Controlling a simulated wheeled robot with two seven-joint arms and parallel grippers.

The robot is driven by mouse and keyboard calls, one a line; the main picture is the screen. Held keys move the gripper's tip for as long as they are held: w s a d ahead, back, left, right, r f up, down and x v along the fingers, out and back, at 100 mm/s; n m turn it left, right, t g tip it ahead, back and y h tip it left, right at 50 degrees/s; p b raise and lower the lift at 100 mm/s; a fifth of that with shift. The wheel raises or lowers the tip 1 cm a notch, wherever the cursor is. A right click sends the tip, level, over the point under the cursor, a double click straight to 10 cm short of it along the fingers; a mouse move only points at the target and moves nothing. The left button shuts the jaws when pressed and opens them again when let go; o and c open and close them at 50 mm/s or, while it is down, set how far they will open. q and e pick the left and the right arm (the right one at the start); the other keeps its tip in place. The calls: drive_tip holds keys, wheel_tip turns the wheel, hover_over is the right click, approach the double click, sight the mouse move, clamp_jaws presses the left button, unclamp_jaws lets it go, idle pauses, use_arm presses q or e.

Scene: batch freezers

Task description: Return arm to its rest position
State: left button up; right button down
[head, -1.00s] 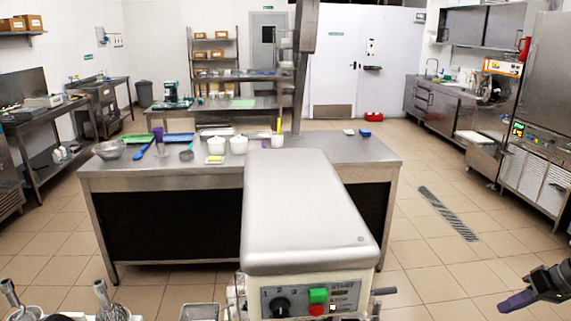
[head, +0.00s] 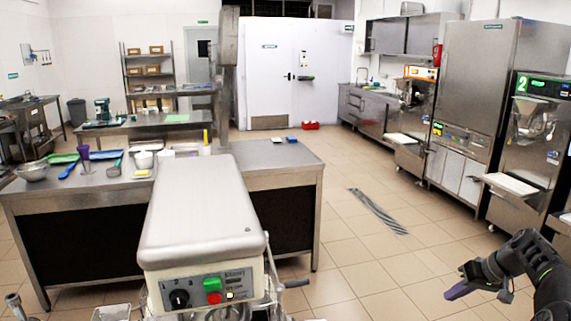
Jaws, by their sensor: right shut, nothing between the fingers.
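My right gripper (head: 474,285) shows at the lower right of the head view, with dark links and a purple fingertip part. It is shut and empty, held out over the tiled floor, apart from any furniture. My right arm (head: 540,265) bends in from the lower right edge. My left gripper is not in the picture.
A mixer (head: 205,210) with a steel top and control panel stands close in front. A steel table (head: 290,170) with bowls and utensils is behind it. Batch freezers (head: 530,150) line the right side. The tiled floor (head: 340,235) between is clear, with a drain grate (head: 377,211).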

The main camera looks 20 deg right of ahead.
drive_tip(key=w+a+f+m+h, duration=0.1)
drive_tip(key=a+f+m, duration=0.15)
drive_tip(key=f, duration=0.55)
drive_tip(key=w+a+f+m+h, duration=0.1)
drive_tip(key=a+f, duration=0.2)
drive_tip(key=f, duration=0.6)
drive_tip(key=s+a+f+g, duration=0.1)
drive_tip(key=a+f, duration=0.5)
drive_tip(key=a, duration=0.2)
drive_tip(key=s+a+f, duration=0.2)
drive_tip(key=a+f, duration=0.4)
drive_tip(key=a, duration=0.3)
drive_tip(key=s+a+f+g+y+b, duration=0.1)
drive_tip(key=s+a+f, duration=0.25)
drive_tip(key=a, duration=0.55)
drive_tip(key=s+a+f+y+b, duration=0.1)
drive_tip(key=s+a+f, duration=0.1)
drive_tip(key=s+a, duration=0.5)
drive_tip(key=s+a+n+g+y, duration=0.1)
drive_tip(key=s+a+n+g, duration=0.2)
drive_tip(key=s+a, duration=1)
drive_tip(key=a+n, duration=0.2)
drive_tip(key=a, duration=0.1)
drive_tip(key=shift+w+d+f, duration=0.1)
